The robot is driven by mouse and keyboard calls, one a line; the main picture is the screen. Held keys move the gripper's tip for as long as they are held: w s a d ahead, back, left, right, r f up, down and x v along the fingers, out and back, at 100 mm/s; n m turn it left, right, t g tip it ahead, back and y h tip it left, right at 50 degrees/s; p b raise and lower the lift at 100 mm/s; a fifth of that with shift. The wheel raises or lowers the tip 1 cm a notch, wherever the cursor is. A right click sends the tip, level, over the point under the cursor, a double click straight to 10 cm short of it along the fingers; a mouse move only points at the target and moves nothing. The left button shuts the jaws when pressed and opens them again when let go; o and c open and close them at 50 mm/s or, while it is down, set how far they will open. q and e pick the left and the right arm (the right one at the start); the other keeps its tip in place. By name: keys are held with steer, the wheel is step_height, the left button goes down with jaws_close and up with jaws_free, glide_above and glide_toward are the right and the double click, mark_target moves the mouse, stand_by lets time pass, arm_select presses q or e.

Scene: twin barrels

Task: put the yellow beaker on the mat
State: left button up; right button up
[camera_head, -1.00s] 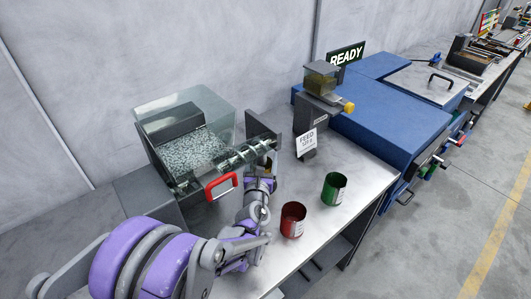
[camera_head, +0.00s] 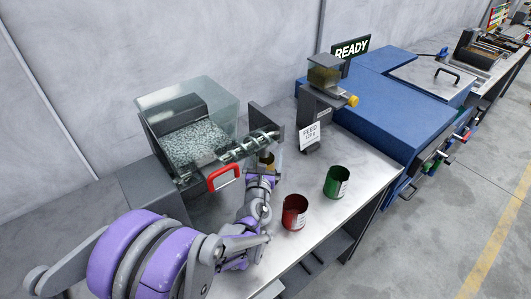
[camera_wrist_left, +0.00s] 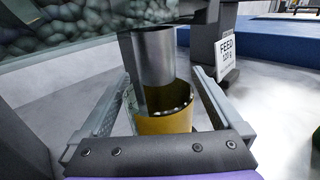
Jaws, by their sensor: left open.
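The yellow beaker (camera_wrist_left: 165,122) stands upright under a grey metal spout (camera_wrist_left: 153,57) in the left wrist view. Its mouth is below and around the spout's lower end, and some grey pellets seem to show inside. My left gripper (camera_wrist_left: 168,88) is open, with one finger on each side of the beaker; I cannot tell whether they touch it. In the head view the beaker (camera_head: 266,159) is a small yellow patch, mostly hidden by my left gripper (camera_head: 263,168). I cannot make out the mat. My right gripper is not in view.
A clear hopper of grey pellets (camera_head: 195,135) with an auger and a red handle (camera_head: 223,177) stands over the bench. A red beaker (camera_head: 295,212) and a green beaker (camera_head: 338,181) stand right of my arm. A FEED sign (camera_head: 310,135) and a blue machine (camera_head: 390,115) are beyond.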

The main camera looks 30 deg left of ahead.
arm_select(q)
steer(key=v, duration=1.1)
steer(key=shift+s, duration=0.1)
stand_by(0.7)
